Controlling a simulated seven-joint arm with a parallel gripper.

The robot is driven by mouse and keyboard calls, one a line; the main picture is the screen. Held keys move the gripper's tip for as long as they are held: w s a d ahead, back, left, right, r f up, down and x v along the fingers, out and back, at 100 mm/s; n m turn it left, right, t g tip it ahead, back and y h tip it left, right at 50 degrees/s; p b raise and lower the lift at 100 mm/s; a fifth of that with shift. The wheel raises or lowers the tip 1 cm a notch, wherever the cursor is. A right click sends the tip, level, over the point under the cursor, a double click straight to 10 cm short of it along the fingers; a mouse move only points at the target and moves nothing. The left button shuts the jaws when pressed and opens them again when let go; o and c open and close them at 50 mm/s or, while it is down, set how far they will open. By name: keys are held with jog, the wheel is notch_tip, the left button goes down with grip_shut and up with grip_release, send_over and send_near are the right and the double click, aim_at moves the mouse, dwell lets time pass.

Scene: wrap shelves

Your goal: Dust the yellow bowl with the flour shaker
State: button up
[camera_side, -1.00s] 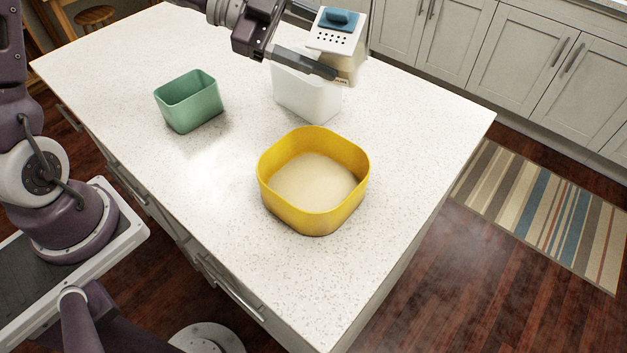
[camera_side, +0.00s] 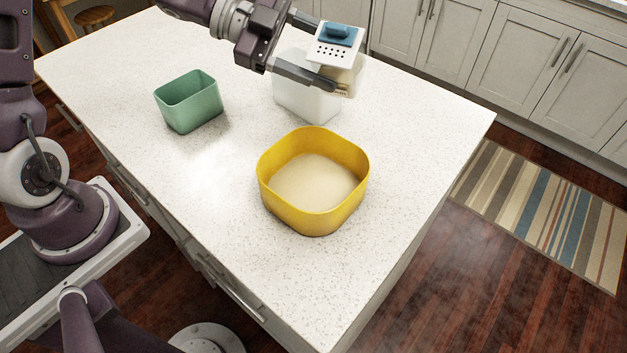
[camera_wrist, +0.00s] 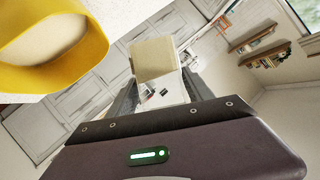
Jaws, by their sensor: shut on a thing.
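The yellow bowl (camera_side: 313,219) stands upright on the counter, with a pale, powdery layer covering its floor. It also shows at the upper left of the wrist view (camera_wrist: 75,73). The flour shaker (camera_side: 338,54) has a white top with dark holes, a blue piece on it and a cream body. My gripper (camera_side: 335,66) is shut on the shaker and holds it in the air, behind and slightly right of the bowl in the side view. In the wrist view the shaker's cream body (camera_wrist: 155,58) sits between my fingers. No falling flour shows.
A white bin (camera_side: 300,100) stands on the counter, partly hidden behind my gripper and the shaker. A green bin (camera_side: 190,108) stands to the left. The counter (camera_side: 420,130) is clear around the bowl, with its edge to the right.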

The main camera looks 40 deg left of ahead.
jog(key=shift+n+g, duration=0.5)
jog(key=shift+n, duration=0.2)
jog(key=r, duration=0.6)
jog(key=shift+w+r, duration=0.3)
jog(key=shift+r, duration=1.55)
